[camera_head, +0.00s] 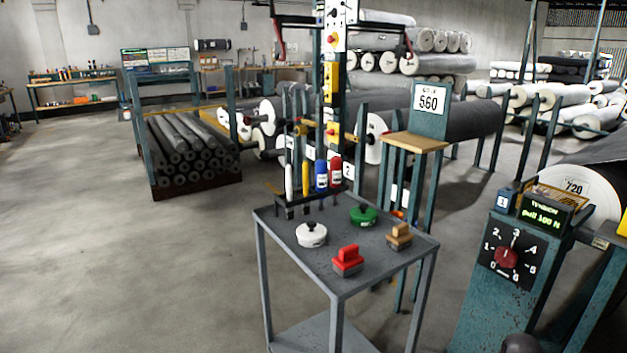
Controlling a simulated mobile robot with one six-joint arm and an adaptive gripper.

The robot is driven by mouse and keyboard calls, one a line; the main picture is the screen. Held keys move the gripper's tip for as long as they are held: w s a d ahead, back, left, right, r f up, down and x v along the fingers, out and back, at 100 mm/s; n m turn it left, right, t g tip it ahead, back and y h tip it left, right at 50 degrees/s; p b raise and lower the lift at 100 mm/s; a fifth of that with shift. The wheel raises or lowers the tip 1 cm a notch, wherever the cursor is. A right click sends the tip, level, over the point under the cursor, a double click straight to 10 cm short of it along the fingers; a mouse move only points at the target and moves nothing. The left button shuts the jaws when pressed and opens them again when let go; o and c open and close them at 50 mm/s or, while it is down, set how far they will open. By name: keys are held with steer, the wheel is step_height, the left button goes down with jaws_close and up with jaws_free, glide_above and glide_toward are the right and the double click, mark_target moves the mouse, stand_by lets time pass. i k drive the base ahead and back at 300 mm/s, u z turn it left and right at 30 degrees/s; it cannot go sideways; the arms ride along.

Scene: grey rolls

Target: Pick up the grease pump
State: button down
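A grey metal cart (285,222) stands in the middle. At its back edge a dark rack holds upright items: a white slim one (289,183), a yellow one (306,180), a blue cylinder (321,176) and a red cylinder (335,172). On the cart top lie a white round item with a dark knob (311,236), a green round item (363,215), a red block with a grip (347,260) and a tan block with a grip (398,236). I cannot tell which of these is the grease pump. My gripper is not in view.
A teal control stand with a dial (507,256) stands at the right front. Dark rolls (190,150) lie in a rack at left. The floor (110,260) left of the cart is clear.

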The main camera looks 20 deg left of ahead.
mark_target(336, 170)
steer(key=u, duration=0.95)
steer(key=k, duration=0.95)
steer(key=z, duration=0.05)
steer(key=i, duration=0.9)
steer(key=u, duration=0.05)
